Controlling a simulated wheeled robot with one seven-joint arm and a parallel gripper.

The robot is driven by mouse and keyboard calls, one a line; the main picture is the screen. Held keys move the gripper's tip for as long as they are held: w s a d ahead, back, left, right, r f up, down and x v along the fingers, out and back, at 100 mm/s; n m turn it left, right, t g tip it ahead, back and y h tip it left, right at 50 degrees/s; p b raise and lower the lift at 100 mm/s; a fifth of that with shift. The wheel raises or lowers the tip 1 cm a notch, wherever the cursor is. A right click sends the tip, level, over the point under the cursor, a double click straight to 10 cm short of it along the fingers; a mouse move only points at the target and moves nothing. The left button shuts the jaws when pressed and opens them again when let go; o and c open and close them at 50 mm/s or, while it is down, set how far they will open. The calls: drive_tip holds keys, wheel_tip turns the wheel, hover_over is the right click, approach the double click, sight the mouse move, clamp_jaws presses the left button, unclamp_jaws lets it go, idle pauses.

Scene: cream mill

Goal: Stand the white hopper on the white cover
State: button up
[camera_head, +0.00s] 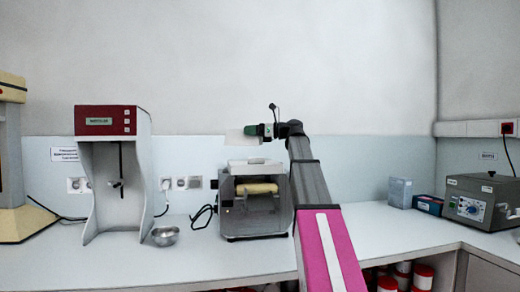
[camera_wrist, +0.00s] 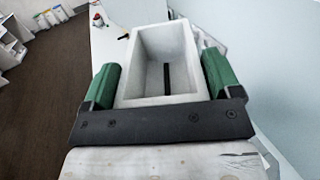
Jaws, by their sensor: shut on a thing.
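The white hopper (camera_head: 238,138) is held in the air above the steel machine at the middle of the counter, in the head view. My gripper (camera_head: 264,130) is shut on it from the right. In the wrist view the hopper (camera_wrist: 186,62) is an open box with a dark slot in its floor, between the green fingers of my gripper (camera_wrist: 162,85). The white cover (camera_head: 250,164) is the pale top of the machine (camera_head: 280,190). A gap shows between the hopper and the cover. The hopper looks roughly level.
A red-topped apparatus (camera_head: 112,122) and a metal bowl (camera_head: 165,236) stand to the left. A grey control box (camera_head: 480,200), a blue box (camera_head: 428,205) and a clear container (camera_head: 400,193) stand to the right. The wall is close behind the machine. The counter beside it is mostly clear.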

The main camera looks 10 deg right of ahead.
drive_tip(key=d, duration=0.1)
drive_tip(key=w+d+f, duration=0.2)
drive_tip(key=shift+d+f, duration=0.25)
drive_tip(key=shift+d, duration=0.15)
drive_tip(key=shift+f, duration=2)
drive_tip(key=shift+f, duration=0.15)
drive_tip(key=o, duration=0.8)
drive_tip(key=shift+s+d, duration=0.1)
drive_tip(key=shift+d, duration=0.05)
drive_tip(key=v, duration=1.1)
drive_tip(key=shift+s+d, duration=0.1)
drive_tip(key=shift+d, duration=0.2)
